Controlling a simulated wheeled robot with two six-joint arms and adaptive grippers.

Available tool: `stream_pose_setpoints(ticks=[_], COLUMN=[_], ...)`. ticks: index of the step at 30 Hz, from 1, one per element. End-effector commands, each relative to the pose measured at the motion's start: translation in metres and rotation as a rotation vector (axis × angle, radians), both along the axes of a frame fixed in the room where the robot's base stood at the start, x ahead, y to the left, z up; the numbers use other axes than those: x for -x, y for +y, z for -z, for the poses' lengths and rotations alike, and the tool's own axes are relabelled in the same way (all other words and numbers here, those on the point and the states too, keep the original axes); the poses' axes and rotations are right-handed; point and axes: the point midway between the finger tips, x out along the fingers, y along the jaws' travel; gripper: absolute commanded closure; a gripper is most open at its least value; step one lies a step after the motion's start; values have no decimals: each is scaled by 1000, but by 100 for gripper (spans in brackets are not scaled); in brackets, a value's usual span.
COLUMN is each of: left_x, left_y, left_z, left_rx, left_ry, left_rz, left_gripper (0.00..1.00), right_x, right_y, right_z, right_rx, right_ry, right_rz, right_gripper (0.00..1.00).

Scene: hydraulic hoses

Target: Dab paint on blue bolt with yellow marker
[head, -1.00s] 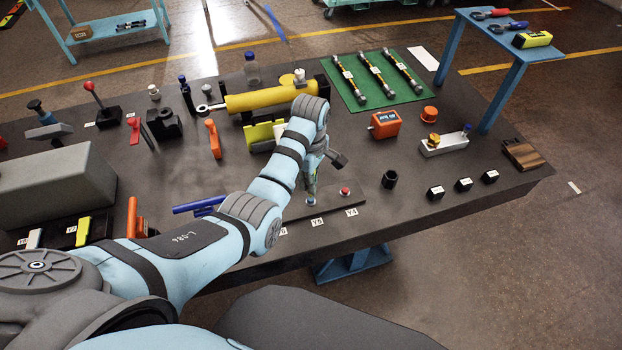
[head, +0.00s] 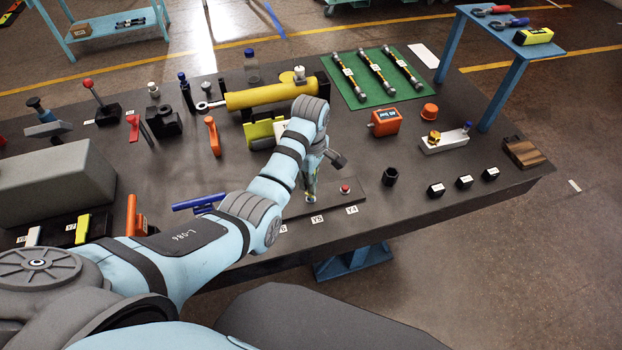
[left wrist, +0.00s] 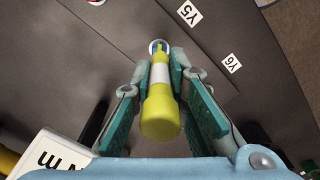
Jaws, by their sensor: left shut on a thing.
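My left gripper (head: 312,178) is shut on the yellow marker (left wrist: 160,112), which has a white band. In the left wrist view the marker lies between the two green finger pads, its thin end away from the camera. That end is over the blue bolt (left wrist: 158,43), whose round head is partly hidden behind it. In the head view the marker's tip stands low over the bolt's spot on the dark plate, by label Y5. I cannot tell for sure whether tip and bolt touch. My right gripper is not in view.
A red-topped bolt (head: 345,188) stands right of the tip on the same plate (head: 358,199). A black nut (head: 390,176) and an orange box (head: 385,122) lie farther right. A yellow cylinder (head: 265,97) lies behind my arm. Blue handles (head: 196,203) lie left of it.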

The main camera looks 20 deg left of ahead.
Motion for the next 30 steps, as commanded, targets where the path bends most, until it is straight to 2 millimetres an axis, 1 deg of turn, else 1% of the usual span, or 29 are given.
stream_pose_setpoints(ticks=[5, 11, 23, 30], left_x=[0, 0, -1, 0], left_y=[0, 0, 0, 0], left_z=[-5, -24, -56, -61], left_rx=[0, 0, 0, 0], left_ry=[0, -1, -2, 0], left_rz=[0, 0, 0, 0], left_gripper=[100, 100, 100, 100], right_x=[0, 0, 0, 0], right_y=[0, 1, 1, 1], right_z=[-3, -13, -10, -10], right_rx=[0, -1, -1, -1], right_ry=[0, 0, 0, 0], right_rz=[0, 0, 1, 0], right_gripper=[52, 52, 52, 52])
